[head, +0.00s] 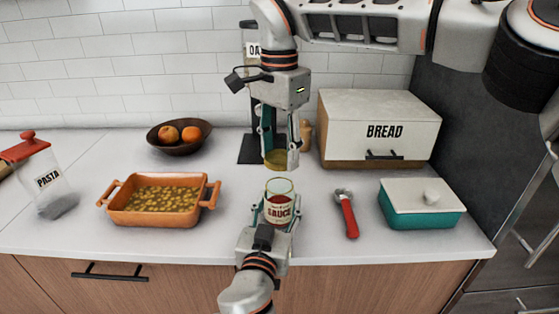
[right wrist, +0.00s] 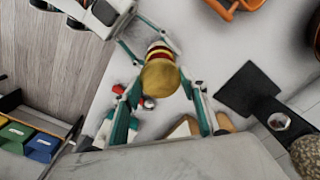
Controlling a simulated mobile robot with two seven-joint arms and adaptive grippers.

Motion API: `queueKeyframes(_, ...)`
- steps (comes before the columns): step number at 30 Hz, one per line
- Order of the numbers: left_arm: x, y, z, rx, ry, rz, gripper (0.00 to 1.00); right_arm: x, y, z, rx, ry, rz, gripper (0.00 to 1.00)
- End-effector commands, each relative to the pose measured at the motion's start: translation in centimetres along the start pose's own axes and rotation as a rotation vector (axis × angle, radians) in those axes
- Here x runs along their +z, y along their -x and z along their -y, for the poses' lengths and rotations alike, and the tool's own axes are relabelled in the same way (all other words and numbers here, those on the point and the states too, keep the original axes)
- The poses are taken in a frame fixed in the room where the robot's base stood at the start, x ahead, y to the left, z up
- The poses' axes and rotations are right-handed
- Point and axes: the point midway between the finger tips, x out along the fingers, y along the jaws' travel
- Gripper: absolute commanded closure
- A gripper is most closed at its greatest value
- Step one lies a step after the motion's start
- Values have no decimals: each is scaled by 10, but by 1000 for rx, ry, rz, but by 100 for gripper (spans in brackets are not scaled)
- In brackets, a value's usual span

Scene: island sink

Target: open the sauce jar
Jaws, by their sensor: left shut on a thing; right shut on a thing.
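The sauce jar (head: 279,207) is clear glass with red sauce and a cream label, standing upright at the counter's front. My left gripper (head: 277,214) is shut on its sides from the front. The gold lid (head: 276,159) is apart from the jar, a little above its open-looking rim. My right gripper (head: 279,154) points down from above and is shut on the lid. In the right wrist view the lid (right wrist: 160,77) lies between my right fingers, hiding most of the jar (right wrist: 160,50) behind it.
An orange casserole dish (head: 158,200) is left of the jar. A red-handled tool (head: 347,215) and a teal lidded dish (head: 421,210) are to the right. A bread box (head: 378,130), fruit bowl (head: 180,145) and pasta jar (head: 50,185) stand further out. Bare counter lies between them.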

Motion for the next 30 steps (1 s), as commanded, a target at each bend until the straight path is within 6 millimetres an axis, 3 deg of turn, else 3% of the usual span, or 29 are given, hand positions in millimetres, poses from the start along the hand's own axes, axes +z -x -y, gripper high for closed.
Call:
queueKeyframes(8, 0, 0, 0, 0, 0, -1, 100, 0, 7, 0, 1, 1, 1, 83)
queueKeyframes(9, 0, 0, 0, 0, 0, -1, 47, 0, 7, 0, 1, 1, 0, 83)
queueKeyframes(11, 0, 0, 0, 0, 0, -1, 33, 0, 7, 0, 1, 1, 0, 83)
queueKeyframes(23, 0, 3, 0, 0, 1, 0, 33, 0, 7, 0, 1, 1, 0, 83)
queueKeyframes(30, 1, 34, 0, 0, 4, 3, 33, 0, 7, 0, 1, 0, 0, 83)
